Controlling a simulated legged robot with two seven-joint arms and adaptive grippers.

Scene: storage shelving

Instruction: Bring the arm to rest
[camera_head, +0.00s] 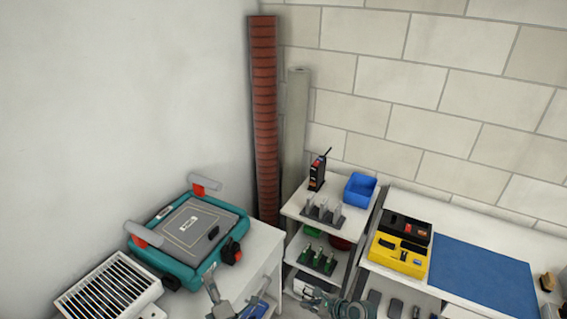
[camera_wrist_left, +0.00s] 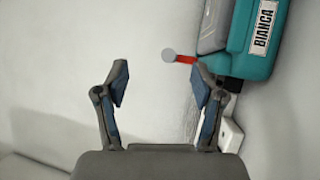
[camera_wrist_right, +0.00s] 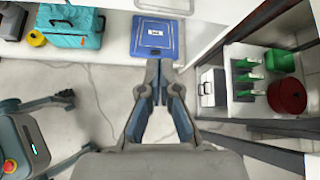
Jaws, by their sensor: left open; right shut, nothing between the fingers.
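My left gripper (camera_head: 238,298) is low in the head view, in front of the white cabinet with the teal case. In the left wrist view its fingers (camera_wrist_left: 158,82) are spread wide with nothing between them. My right gripper (camera_head: 340,303) is at the bottom edge of the head view, in front of the shelf unit. In the right wrist view its fingertips (camera_wrist_right: 159,76) are together and hold nothing. Much of both arms is outside the head view.
A teal case (camera_head: 163,257) lies on a white cabinet (camera_head: 262,243) at left. A shelf unit (camera_head: 297,211) holds small tools and a blue bin (camera_head: 361,189). A bench at right carries a yellow toolbox (camera_head: 392,259) and a blue mat (camera_head: 482,283). Pale floor (camera_wrist_right: 110,95) shows below.

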